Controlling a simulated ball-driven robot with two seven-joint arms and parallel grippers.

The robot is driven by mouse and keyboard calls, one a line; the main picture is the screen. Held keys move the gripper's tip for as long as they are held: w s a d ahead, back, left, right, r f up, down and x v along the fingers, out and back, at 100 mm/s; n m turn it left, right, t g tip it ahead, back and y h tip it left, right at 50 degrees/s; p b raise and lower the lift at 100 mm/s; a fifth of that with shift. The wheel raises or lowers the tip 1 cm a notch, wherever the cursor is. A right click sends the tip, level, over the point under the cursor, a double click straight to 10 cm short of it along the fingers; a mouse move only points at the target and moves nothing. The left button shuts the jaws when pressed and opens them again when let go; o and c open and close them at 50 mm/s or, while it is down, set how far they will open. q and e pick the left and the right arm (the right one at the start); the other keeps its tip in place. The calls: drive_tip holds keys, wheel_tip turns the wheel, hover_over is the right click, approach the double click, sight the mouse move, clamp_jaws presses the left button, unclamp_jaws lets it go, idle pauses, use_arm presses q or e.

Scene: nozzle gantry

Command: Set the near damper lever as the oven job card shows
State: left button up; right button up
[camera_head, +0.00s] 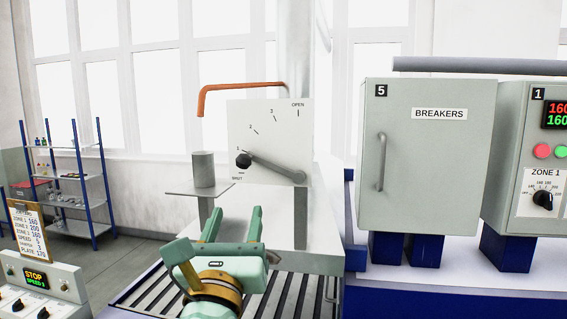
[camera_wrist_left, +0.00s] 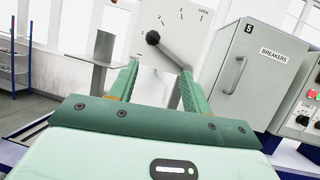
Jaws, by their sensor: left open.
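The damper lever is a grey bar (camera_head: 275,169) with a black knob (camera_head: 243,160), pivoting at the lower right of a white scale plate (camera_head: 262,138). The scale runs from SHUT through 1, 2 and 3 to OPEN. The knob sits at the low end, between SHUT and 1. My left gripper (camera_head: 236,212) is open and empty, below and in front of the knob. In the left wrist view the knob (camera_wrist_left: 152,37) shows beyond and between the fingers. The job card (camera_head: 31,229) stands at the left; its damper line is too small to read surely. My right gripper is out of view.
A grey post (camera_head: 204,168) on a small shelf stands left of the plate. An orange bent handle (camera_head: 240,86) is above it. Slatted rollers (camera_head: 155,291) lie below my arm. The breakers cabinet (camera_head: 424,165) stands right. A panel (camera_head: 45,283) showing STOP is at lower left.

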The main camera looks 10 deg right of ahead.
use_arm(q)
drive_tip(key=a, duration=0.2)
drive_tip(key=p, duration=0.2)
approach(242, 166)
drive_tip(key=d+x, duration=0.1)
drive_tip(key=x, duration=0.3)
drive_tip(key=shift+m, duration=0.4)
drive_tip(key=x, duration=0.5)
drive_tip(key=p+x, duration=0.1)
drive_tip(key=x, duration=0.1)
drive_tip(key=shift+w+a, duration=0.3)
drive_tip(key=shift+a, duration=0.2)
drive_tip(key=c, duration=0.3)
clamp_jaws()
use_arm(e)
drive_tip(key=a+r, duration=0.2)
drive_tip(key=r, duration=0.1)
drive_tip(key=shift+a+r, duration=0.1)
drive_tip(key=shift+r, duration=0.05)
